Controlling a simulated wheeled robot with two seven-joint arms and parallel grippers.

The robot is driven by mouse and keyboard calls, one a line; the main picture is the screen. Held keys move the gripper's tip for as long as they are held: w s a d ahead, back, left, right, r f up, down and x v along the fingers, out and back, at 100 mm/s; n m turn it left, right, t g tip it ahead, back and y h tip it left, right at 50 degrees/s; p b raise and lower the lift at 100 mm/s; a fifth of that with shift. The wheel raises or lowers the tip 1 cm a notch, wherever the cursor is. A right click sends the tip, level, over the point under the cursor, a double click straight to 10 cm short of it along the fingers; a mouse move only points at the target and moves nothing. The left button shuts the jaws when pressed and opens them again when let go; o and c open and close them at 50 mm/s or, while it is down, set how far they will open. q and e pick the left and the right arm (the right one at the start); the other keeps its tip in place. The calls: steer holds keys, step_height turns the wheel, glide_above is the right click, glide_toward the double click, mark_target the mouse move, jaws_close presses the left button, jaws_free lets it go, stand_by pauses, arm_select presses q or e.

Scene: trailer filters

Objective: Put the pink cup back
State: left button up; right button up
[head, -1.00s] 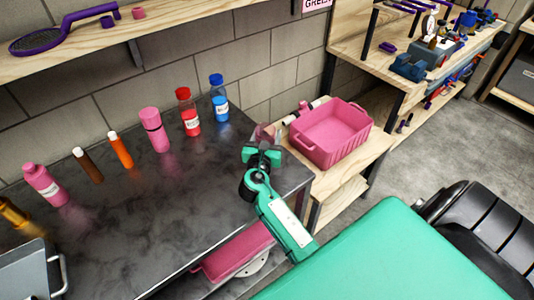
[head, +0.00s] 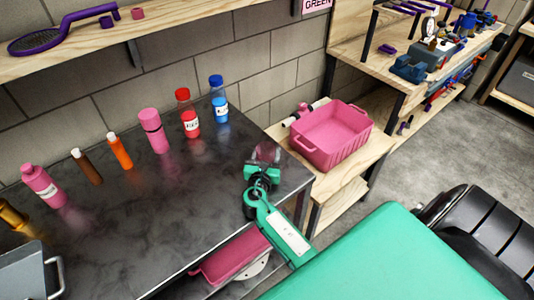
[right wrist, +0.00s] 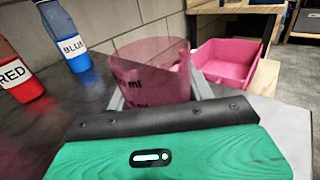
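The pink cup (right wrist: 150,68) is see-through, with dark "ml" marks, and stands about upright in the right wrist view. In the head view the cup (head: 268,153) is at the right end of the dark table, just beyond my right gripper. My right gripper (head: 263,168) has a finger on each side of the cup and is shut on it. Whether the cup's base touches the table is hidden. My left gripper is not in view.
On the dark table (head: 140,225) stand a blue bottle (head: 219,100), a red bottle (head: 188,114), a pink tumbler (head: 153,131) and several other bottles to the left. A pink bin (head: 332,135) sits on the wooden shelf at right. The table's middle is clear.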

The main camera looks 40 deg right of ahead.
steer(key=o, duration=0.4)
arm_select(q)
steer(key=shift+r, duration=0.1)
arm_select(e)
steer(key=shift+r, duration=0.1)
steer(key=shift+s+a, duration=0.15)
steer(key=shift+s, duration=0.05)
steer(key=v, duration=0.5)
steer(key=shift+b, duration=0.35)
steer(key=v, duration=0.5)
steer(key=shift+s+a+b, duration=0.2)
steer(key=shift+b, duration=0.2)
steer(key=shift+s+a+r, duration=0.15)
steer(key=shift+s+a, duration=0.15)
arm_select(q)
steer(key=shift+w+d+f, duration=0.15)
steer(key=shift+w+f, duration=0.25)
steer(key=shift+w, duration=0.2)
